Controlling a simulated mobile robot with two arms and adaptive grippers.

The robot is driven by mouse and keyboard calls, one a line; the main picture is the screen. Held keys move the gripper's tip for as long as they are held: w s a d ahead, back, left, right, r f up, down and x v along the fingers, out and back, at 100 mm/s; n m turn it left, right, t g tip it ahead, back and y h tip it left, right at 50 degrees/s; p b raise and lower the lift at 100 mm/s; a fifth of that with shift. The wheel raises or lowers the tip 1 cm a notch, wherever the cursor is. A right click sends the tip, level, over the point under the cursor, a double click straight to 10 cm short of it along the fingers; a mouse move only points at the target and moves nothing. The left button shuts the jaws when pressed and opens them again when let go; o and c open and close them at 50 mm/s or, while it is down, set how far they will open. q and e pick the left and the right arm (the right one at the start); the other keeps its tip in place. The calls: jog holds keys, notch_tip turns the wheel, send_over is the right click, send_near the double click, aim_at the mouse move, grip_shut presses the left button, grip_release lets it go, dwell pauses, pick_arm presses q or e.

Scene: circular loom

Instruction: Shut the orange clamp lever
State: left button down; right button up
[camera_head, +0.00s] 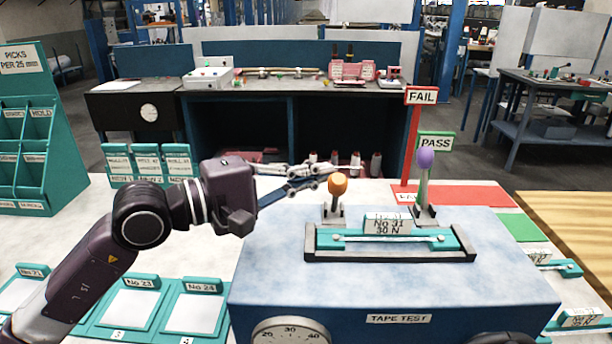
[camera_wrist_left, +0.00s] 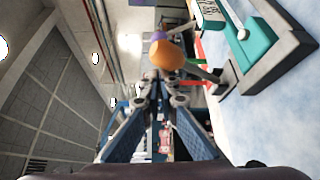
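The orange clamp lever (camera_head: 338,186) stands upright at the left end of the teal tape holder (camera_head: 325,240) on the tape test box. Its orange knob (camera_wrist_left: 166,56) fills the middle of the left wrist view, just beyond the fingertips. My left gripper (camera_head: 326,173) reaches in from the left, its fingers converging to nearly closed tips beside the knob. The fingers also show in the left wrist view (camera_wrist_left: 163,88), with nothing visible between the tips. Whether they touch the knob I cannot tell. My right gripper is out of view.
A purple-knobbed lever (camera_head: 425,160) stands upright at the holder's right end. Behind it are a red FAIL post (camera_head: 411,140) and a green PASS sign (camera_head: 436,142). A weight block (camera_head: 388,224) marked No 31 sits on the holder. Teal-framed cards (camera_head: 130,305) lie at front left.

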pick_arm(q)
jog(key=shift+s+d+f, duration=0.25)
jog(key=shift+s+f, duration=0.05)
jog(key=shift+f, duration=0.05)
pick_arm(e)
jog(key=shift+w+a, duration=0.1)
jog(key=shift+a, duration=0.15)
pick_arm(q)
jog(key=shift+s+a+f, duration=0.1)
jog(key=shift+a, duration=0.2)
jog(key=v, duration=1.1)
jog(key=shift+a+r, duration=0.4)
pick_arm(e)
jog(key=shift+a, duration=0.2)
